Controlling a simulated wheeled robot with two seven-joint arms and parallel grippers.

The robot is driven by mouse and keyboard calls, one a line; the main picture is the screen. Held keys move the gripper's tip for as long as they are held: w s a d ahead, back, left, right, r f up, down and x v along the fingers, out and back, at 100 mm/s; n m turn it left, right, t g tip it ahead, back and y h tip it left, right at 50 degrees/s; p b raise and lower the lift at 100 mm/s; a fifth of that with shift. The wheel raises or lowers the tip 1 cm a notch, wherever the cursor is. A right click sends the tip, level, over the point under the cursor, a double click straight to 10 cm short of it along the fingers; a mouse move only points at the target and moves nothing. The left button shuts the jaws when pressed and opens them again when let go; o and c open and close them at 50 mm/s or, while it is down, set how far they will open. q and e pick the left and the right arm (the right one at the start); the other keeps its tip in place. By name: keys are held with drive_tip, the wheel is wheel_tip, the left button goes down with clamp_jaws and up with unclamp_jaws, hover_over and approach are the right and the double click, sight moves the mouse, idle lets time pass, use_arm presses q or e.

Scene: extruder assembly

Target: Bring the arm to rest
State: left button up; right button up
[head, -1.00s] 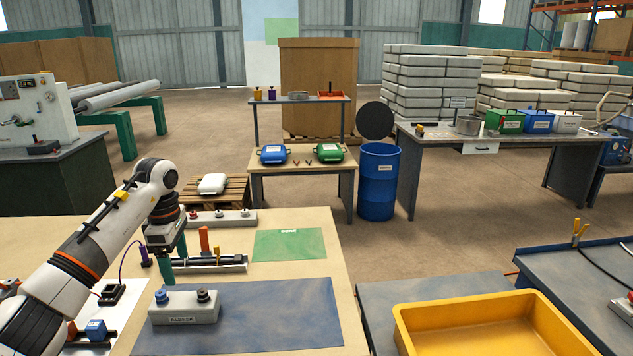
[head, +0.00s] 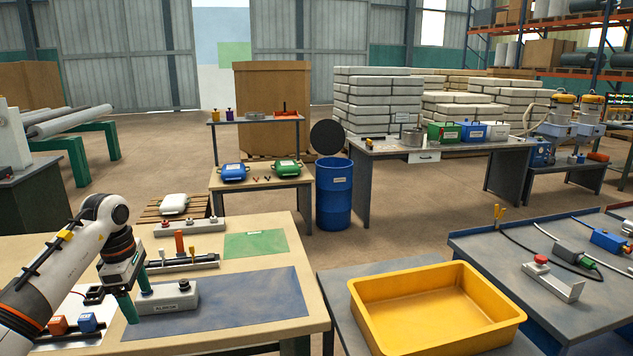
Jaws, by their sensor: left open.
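My left arm (head: 65,265) comes in from the left over the light wooden table (head: 270,217). My left gripper (head: 135,294) has two green fingers that stand apart, with nothing seen between them. It points down at the left end of the grey button box (head: 168,297), which stands on the blue-grey mat (head: 245,293). I cannot tell whether the fingers touch the box or the mat. My right gripper is not in view.
Behind the box are a black-and-grey rack (head: 180,263), another button box (head: 190,226) and a green mat (head: 255,244). Orange (head: 58,325) and blue blocks (head: 87,322) lie near the arm. A yellow tray (head: 435,313) stands to the right. Open floor lies beyond.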

use_arm(q)
drive_tip(key=w+d+f+t+h, duration=0.1)
drive_tip(key=d+f+t+h, duration=0.2)
drive_tip(key=d, duration=0.7)
drive_tip(key=w+d+f+h, duration=0.15)
drive_tip(key=d+h, duration=0.25)
drive_tip(key=d, duration=0.5)
drive_tip(key=s+d+r+n+t+h, duration=0.4)
drive_tip(key=d+r+n+t+h, duration=0.3)
drive_tip(key=d+n, duration=0.35)
drive_tip(key=s+a+f+n+t+y, duration=0.35)
drive_tip(key=a+f+n+y, duration=0.35)
drive_tip(key=n, duration=0.8)
drive_tip(key=s+a+f+n+t+y, duration=0.2)
drive_tip(key=s+a+f+n+y, duration=0.45)
drive_tip(key=n, duration=0.85)
drive_tip(key=s+f+n+g+y, duration=0.1)
drive_tip(key=s+f+n+g, duration=0.45)
drive_tip(key=s, duration=0.65)
drive_tip(key=s+f+n+g, duration=0.45)
drive_tip(key=s+g, duration=0.25)
drive_tip(key=s, duration=0.5)
wheel_tip(320, 180, down, 26)
drive_tip(key=m+g, duration=0.1)
drive_tip(key=s+a+f+g, duration=0.1)
drive_tip(key=s+a+f, duration=0.2)
drive_tip(key=s+f, duration=1.4)
drive_tip(key=shift+s+g, duration=0.15)
drive_tip(key=shift+g, duration=0.15)
